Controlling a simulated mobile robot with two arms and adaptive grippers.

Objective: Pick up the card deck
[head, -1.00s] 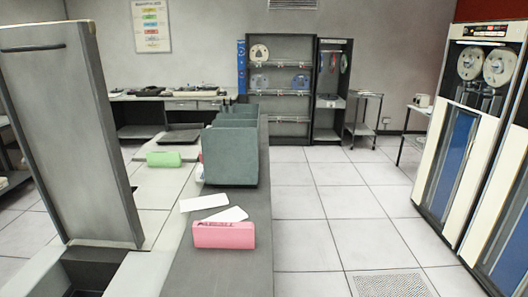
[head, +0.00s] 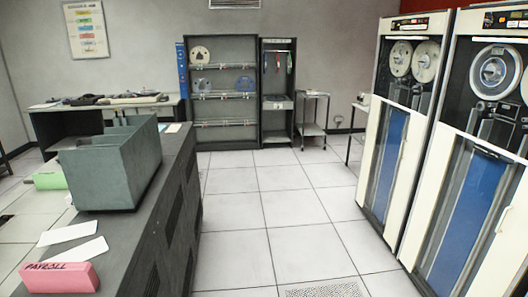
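A pink card deck (head: 60,277) marked "PAYROLL" lies on the dark counter (head: 150,228) at the lower left of the head view. A green card deck (head: 50,176) lies farther back at the left edge, partly hidden by the grey-green bin. Two loose white cards (head: 78,243) lie on the counter just behind the pink deck. Neither of my grippers shows in the head view.
A grey-green open bin (head: 115,170) stands on the counter behind the cards. Tall tape cabinets (head: 465,160) line the right side. A dark shelf rack (head: 224,90) stands at the back wall. The tiled floor (head: 260,215) between counter and cabinets is clear.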

